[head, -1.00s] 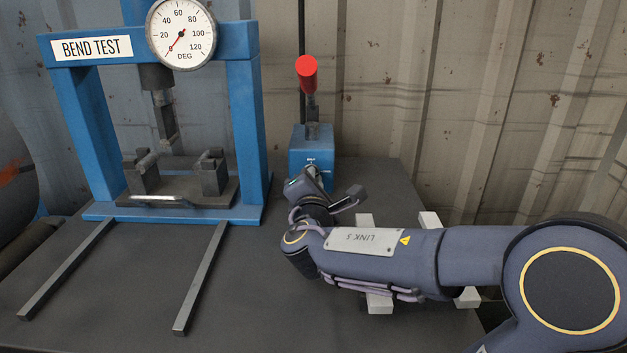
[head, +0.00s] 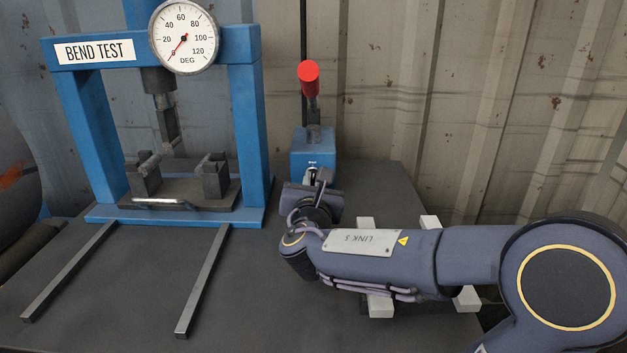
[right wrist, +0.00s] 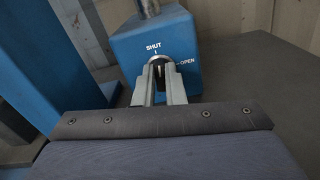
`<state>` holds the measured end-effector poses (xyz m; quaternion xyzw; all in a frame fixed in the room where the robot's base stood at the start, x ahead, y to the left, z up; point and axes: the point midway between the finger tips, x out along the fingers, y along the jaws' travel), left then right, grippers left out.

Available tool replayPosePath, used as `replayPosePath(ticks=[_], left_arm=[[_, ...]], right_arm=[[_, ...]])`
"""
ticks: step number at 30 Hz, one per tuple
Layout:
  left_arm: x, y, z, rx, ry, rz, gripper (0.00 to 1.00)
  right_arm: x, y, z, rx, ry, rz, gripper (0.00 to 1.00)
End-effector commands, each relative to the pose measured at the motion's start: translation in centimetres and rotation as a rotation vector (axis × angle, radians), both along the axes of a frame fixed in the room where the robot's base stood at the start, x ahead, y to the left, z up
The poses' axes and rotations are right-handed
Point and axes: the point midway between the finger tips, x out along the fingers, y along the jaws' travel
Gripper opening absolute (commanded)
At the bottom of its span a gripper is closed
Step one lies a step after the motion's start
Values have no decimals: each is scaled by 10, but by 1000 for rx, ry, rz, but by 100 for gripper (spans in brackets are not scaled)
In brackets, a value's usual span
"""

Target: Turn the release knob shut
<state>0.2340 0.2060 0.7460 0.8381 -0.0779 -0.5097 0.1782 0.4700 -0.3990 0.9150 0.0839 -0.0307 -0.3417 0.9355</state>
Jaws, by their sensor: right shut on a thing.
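The release knob (right wrist: 158,70) is on the front face of the blue pump block (head: 313,152), below the SHUT mark and left of the OPEN mark in the right wrist view. My right gripper (right wrist: 159,80) is shut on the knob, one finger on each side. My left gripper is not in view.
A red-handled lever (head: 309,78) stands up from the block. The blue bend-test frame (head: 246,130) with its dial (head: 183,38) reading near 0 stands at the left. Two grey bars (head: 203,280) lie before it. White blocks (head: 380,306) lie under my right arm.

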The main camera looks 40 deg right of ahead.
Motion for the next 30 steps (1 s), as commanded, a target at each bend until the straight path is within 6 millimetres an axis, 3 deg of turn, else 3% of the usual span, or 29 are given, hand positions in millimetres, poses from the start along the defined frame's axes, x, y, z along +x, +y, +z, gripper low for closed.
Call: replayPosePath(ticks=[12, 28, 29, 30], left_arm=[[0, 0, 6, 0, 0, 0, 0], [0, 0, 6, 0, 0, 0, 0], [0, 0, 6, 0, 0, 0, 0], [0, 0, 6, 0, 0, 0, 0]], right_arm=[[1, 1, 0, -133, 114, 1, 0], [1, 1, -1, -149, 128, 1, 0], [1, 1, -1, -149, 128, 1, 14], [1, 1, -1, -149, 128, 1, 19]])
